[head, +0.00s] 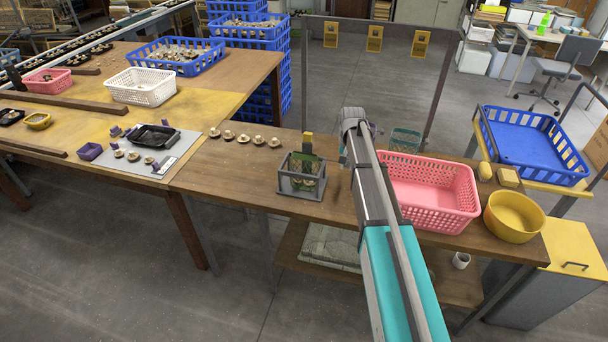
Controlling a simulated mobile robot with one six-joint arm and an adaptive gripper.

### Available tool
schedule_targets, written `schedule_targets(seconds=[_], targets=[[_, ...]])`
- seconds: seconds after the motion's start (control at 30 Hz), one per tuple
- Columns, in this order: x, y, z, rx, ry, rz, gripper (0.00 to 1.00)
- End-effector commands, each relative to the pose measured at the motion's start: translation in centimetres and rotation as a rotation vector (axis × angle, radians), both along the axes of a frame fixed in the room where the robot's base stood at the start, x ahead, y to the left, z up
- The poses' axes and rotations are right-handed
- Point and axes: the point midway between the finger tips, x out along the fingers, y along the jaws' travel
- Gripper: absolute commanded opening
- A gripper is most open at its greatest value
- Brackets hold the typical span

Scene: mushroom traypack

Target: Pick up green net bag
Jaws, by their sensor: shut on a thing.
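A grey wire rack (301,190) stands on the brown table and holds green net bags (307,169) with a yellow tab at the top. My gripper (347,152) is just right of the rack, pointing down over the table. It is shut on a green net bag, but my arm hides the fingers and the held bag almost fully. Another green mesh shape (405,141) shows right of my arm, behind the pink basket; I cannot tell what it is.
The pink basket (440,212) and yellow bowl (514,216) stand right of my arm. Several mushrooms (243,138) lie in a row left of the rack. A grey mat with a black tray (153,137) is farther left. A blue crate (540,160) is at the right. Bare table lies left of the rack.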

Motion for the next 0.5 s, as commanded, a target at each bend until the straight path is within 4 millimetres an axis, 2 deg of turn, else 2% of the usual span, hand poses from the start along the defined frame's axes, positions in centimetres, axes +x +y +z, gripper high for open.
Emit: schedule_targets(seconds=[0.5], targets=[[0.00, -0.03, 0.80, 0.000, 0.000, 0.000, 0.00]])
